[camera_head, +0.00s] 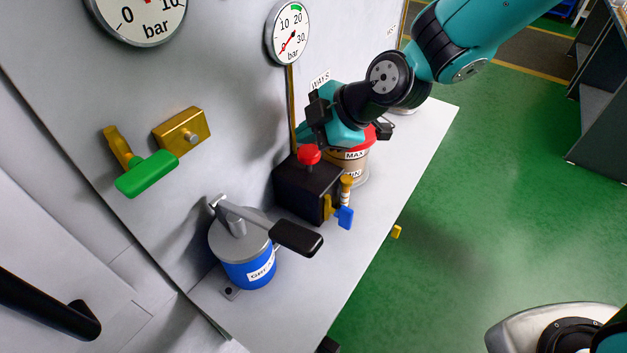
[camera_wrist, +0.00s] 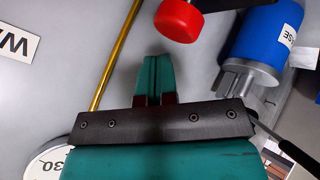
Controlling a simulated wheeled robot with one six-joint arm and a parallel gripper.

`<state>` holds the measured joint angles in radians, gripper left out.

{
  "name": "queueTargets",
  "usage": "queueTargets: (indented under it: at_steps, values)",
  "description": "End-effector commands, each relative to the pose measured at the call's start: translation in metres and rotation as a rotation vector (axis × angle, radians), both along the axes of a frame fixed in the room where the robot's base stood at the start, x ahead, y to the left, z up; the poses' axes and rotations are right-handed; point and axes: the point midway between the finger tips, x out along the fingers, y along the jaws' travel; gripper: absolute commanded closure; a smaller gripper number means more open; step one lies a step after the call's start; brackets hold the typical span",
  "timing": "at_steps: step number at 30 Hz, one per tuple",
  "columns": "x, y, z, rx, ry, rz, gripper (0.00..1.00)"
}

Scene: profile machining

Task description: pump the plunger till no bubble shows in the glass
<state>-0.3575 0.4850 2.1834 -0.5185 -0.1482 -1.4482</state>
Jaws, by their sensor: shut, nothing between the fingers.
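The plunger with its red knob (camera_head: 309,154) stands on top of a black pump block (camera_head: 295,190). The red knob (camera_wrist: 180,20) also shows in the wrist view, just beyond and to the right of my fingertips. The small glass (camera_head: 346,190) is amber, under a brass cap at the block's right side. It is too small to tell whether a bubble shows. My gripper (camera_head: 303,136) is above the knob in the head view. In the wrist view my gripper (camera_wrist: 155,60) is shut and empty, with its fingers together and apart from the knob.
A blue grease pot (camera_head: 250,272) with a black-handled lever (camera_head: 297,238) stands at the front left. A blue-handled valve (camera_head: 345,217) is beside the block. A reservoir marked MAX (camera_head: 355,168) stands behind. A brass pipe (camera_head: 292,100) runs up to a gauge (camera_head: 288,32). A green-handled valve (camera_head: 147,174) is on the wall.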

Motion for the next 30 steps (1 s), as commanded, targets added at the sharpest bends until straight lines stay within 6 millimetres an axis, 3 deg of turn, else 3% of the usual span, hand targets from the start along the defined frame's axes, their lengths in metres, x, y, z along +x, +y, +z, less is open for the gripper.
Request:
queueTargets:
  at_steps: [18, 30]
  values:
    - [0.000, 0.000, 0.058, 0.001, -0.002, 0.000, 1.00]
    - [0.000, 0.000, 0.060, 0.001, -0.001, 0.000, 1.00]
